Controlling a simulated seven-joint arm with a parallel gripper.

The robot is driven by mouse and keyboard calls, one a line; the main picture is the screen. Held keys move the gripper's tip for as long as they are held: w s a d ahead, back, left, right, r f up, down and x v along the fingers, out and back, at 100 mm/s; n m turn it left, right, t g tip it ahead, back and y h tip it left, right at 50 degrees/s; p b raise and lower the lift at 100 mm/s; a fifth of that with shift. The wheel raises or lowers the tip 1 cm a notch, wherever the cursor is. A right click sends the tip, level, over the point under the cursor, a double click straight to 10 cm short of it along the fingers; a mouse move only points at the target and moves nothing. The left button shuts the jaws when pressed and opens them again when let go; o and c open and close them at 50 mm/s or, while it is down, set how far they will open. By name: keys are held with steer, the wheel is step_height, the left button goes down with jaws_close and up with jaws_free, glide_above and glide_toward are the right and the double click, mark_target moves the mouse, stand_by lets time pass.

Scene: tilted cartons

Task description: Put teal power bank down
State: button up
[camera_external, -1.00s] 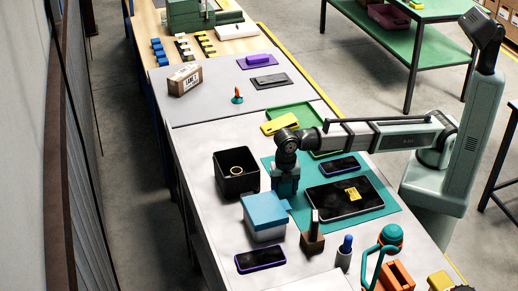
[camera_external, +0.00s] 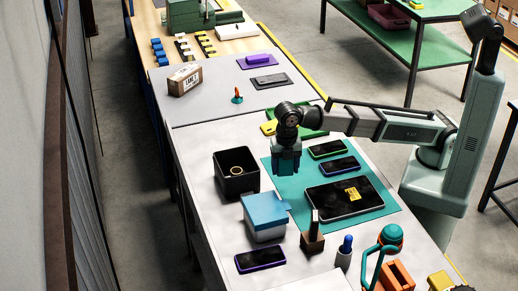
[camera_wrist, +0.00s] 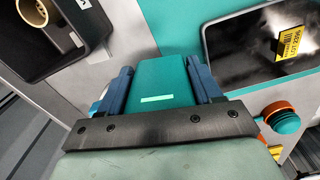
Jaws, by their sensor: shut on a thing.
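My gripper (camera_external: 286,168) points down above the left part of the teal mat (camera_external: 288,212), near the black open box. In the wrist view my gripper (camera_wrist: 168,85) is shut on the teal power bank (camera_wrist: 163,80), which sits between its two dark blue fingers with a pale stripe facing the camera. In the external view the power bank is hard to tell apart from the fingers. The gripper appears to hold it clear of the mat.
The black box (camera_external: 221,178) with a tan ring stands left of the gripper. A blue-lidded box (camera_external: 264,212) stands in front. A tablet (camera_external: 325,203) and two phones (camera_external: 340,165) lie on the mat. A green tray (camera_external: 312,117) lies behind. The mat's left strip is bare.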

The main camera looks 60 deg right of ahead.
steer(key=w+d+m, duration=0.6)
steer(key=w+d, duration=2)
steer(key=d, duration=0.2)
glide_above(239, 127)
steer(key=shift+m, duration=0.3)
steer(key=shift+f, duration=5.1)
steer(key=o, duration=1.2)
